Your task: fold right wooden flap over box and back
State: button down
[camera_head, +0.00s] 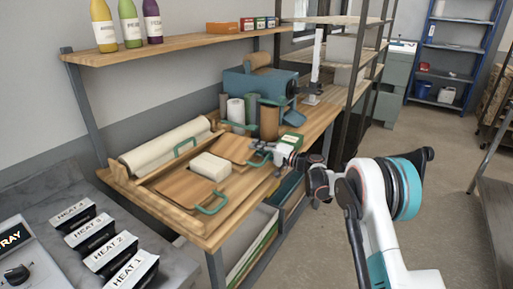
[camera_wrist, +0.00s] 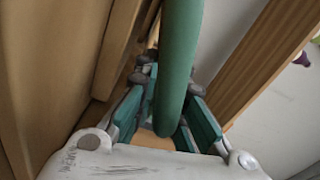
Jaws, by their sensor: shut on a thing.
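The right wooden flap (camera_head: 237,148) lies on the bench to the right of a white box (camera_head: 211,166). It has a green loop handle (camera_head: 261,161) at its right end. My gripper (camera_head: 271,150) reaches in from the right and is shut on this handle. In the wrist view the green handle (camera_wrist: 181,45) runs between the two teal-padded fingers of my gripper (camera_wrist: 168,85). A front wooden flap (camera_head: 187,188) lies flat with its own green handle (camera_head: 211,204). Another green handle (camera_head: 185,147) stands behind the box. I cannot tell whether the right flap is slightly raised.
A large white roll (camera_head: 167,146) lies along the left of the wooden bench (camera_head: 215,236). Rolls, a brown cylinder (camera_head: 269,120) and a blue machine (camera_head: 250,85) stand farther back. Shelf posts rise to the right.

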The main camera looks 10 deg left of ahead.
jog(key=shift+f, duration=0.3)
dwell(0.4)
jog(key=c, duration=1.7)
grip_release()
jog(key=shift+o, duration=0.2)
